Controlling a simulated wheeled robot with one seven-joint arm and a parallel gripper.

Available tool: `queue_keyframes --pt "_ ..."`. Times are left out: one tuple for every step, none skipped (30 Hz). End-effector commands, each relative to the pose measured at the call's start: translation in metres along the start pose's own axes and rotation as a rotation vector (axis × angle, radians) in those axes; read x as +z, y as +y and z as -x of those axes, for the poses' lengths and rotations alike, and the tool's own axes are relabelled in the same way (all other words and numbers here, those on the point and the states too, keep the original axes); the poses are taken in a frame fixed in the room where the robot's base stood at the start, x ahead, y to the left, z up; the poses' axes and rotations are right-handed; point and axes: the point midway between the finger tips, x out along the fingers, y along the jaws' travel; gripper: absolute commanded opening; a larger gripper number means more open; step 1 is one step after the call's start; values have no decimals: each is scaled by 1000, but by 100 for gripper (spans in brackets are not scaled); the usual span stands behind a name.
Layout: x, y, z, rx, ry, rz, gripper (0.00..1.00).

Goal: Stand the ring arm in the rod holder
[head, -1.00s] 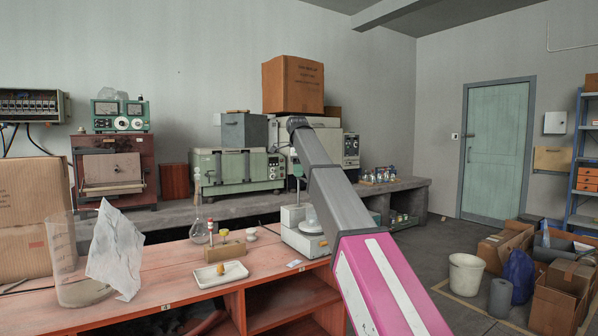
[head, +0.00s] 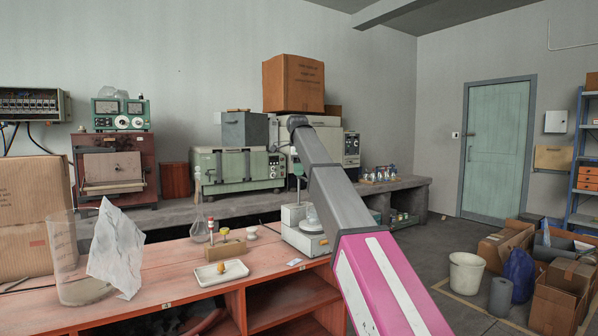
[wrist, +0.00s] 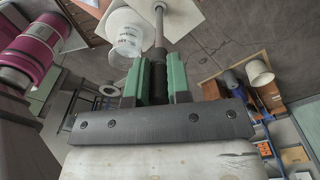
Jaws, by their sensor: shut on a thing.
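In the wrist view my gripper (wrist: 160,88) has its two green fingers closed on the dark, thicker part of a grey rod, the ring arm (wrist: 159,35). The rod runs from between the fingers to the top of the picture. Its ring is not clearly shown. A small wooden block (head: 226,250) stands on the red bench. I cannot tell which is the rod holder.
A balance-like device (head: 304,240) is near my arm. A bucket (head: 466,272) and cartons are on the floor.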

Motion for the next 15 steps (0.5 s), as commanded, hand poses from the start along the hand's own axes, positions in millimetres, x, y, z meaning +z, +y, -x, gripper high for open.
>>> queue_keyframes --pt "0 0 -1 0 0 0 0" --pt "0 0 -2 0 0 0 0" --pt "0 0 -2 0 0 0 0" --pt "0 0 -3 0 0 0 0" --pt "0 0 -4 0 0 0 0" --pt "0 0 -5 0 0 0 0" --pt "0 0 -5 0 0 0 0" --pt "0 0 -6 0 0 0 0" --pt "0 0 -7 0 0 0 0" --pt "0 0 -8 0 0 0 0" --pt "0 0 -8 0 0 0 0" --pt "0 0 -9 0 0 0 0" --pt "0 0 -10 0 0 0 0" --pt "0 0 -10 0 0 0 0" --pt "0 0 -11 0 0 0 0"
